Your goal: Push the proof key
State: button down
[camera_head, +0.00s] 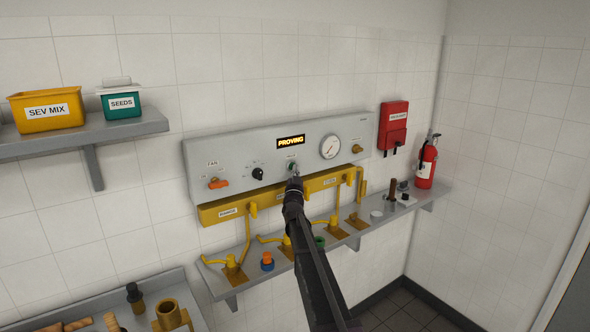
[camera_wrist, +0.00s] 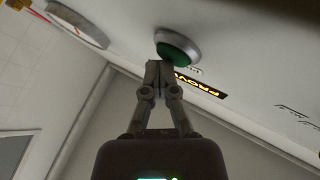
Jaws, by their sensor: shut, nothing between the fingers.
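The proof key is a round green button (camera_wrist: 175,52) in a silver ring on the grey control panel (camera_head: 235,147). In the head view the button (camera_head: 292,166) shows just above my gripper's tip. My gripper (camera_head: 296,180) is shut and empty, and its arm reaches up to the panel from below. In the wrist view the closed fingertips (camera_wrist: 159,66) are at the lower edge of the button, overlapping it in the picture; whether they touch is hard to tell. The display (camera_head: 291,142) above the button is lit and reads PROVING.
The panel also carries an orange fan switch (camera_head: 218,183), a black knob (camera_head: 258,173), a round gauge (camera_head: 330,146) and a brass knob (camera_head: 357,148). Below are a yellow rail (camera_head: 235,209) and a cluttered shelf (camera_head: 215,278). A fire extinguisher (camera_head: 427,163) stands at right.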

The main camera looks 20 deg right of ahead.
jog(key=shift+s, duration=0.1)
jog(key=shift+s+d, duration=0.2)
jog(key=shift+s, duration=0.35)
jog(key=shift+s+d, duration=0.2)
jog(key=shift+s, duration=0.3)
jog(key=shift+s, duration=0.15)
jog(key=s, duration=0.1)
jog(key=s+d, duration=0.1)
jog(key=s, duration=0.2)
jog(key=shift+s+d, duration=0.25)
jog(key=shift+d, duration=0.05)
jog(key=shift+f, duration=0.1)
dwell(0.6)
